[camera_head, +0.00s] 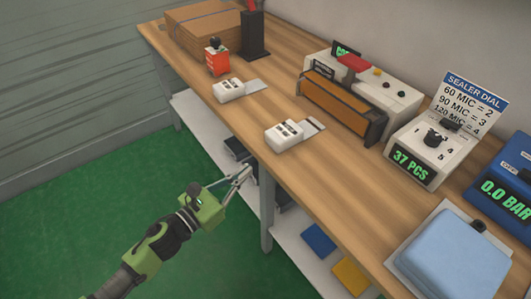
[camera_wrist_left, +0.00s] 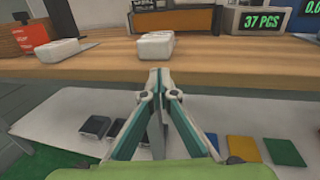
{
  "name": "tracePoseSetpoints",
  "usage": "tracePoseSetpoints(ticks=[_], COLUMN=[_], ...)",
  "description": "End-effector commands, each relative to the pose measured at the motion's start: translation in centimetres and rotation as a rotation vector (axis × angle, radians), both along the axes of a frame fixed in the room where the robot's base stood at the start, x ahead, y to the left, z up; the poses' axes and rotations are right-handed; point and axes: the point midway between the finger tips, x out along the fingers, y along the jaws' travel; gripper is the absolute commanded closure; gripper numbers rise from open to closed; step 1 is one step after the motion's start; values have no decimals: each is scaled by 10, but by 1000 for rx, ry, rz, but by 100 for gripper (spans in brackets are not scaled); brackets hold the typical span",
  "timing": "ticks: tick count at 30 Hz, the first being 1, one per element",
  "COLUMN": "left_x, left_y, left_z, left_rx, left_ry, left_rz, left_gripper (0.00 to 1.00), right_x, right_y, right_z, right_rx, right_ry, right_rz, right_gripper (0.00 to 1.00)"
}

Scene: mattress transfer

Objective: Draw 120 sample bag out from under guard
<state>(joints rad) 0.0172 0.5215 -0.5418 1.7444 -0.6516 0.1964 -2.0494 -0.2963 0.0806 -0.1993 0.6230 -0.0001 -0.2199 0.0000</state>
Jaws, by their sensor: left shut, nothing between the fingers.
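My left gripper (camera_head: 243,173) is shut and empty, beside the table's front edge in the head view. In the left wrist view its fingertips (camera_wrist_left: 158,76) meet just below the tabletop edge. The sealer (camera_head: 386,88) stands at the back of the table, with an orange-brown panel in a dark frame (camera_head: 340,102) along its front, which may be the guard. A bag marked 120 cannot be made out. A sign (camera_head: 471,103) reads "SEALER DIAL" with 60, 90 and 120 MIC lines. My right gripper is not in view.
Two white blocks (camera_head: 229,91) (camera_head: 284,135) with grey tabs lie on the table. A "37 PCS" unit (camera_head: 418,150) and a light-blue pad (camera_head: 455,257) are at right. The lower shelf (camera_head: 291,245) holds blue (camera_head: 318,238) and yellow (camera_head: 349,276) squares.

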Motion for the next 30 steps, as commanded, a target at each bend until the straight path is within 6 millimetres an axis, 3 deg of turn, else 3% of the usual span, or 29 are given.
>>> tracePoseSetpoints(ticks=[6,13,30], left_x=[37,62,72], left_y=[-33,-56,-65], left_z=[3,2,-1], left_rx=[-4,-4,-4], left_ry=[1,2,2], left_rz=[1,1,0], left_gripper=[100,100,100], right_x=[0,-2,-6], right_y=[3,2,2], right_z=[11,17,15], right_rx=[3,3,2], right_ry=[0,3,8], right_rz=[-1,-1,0], right_gripper=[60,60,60])
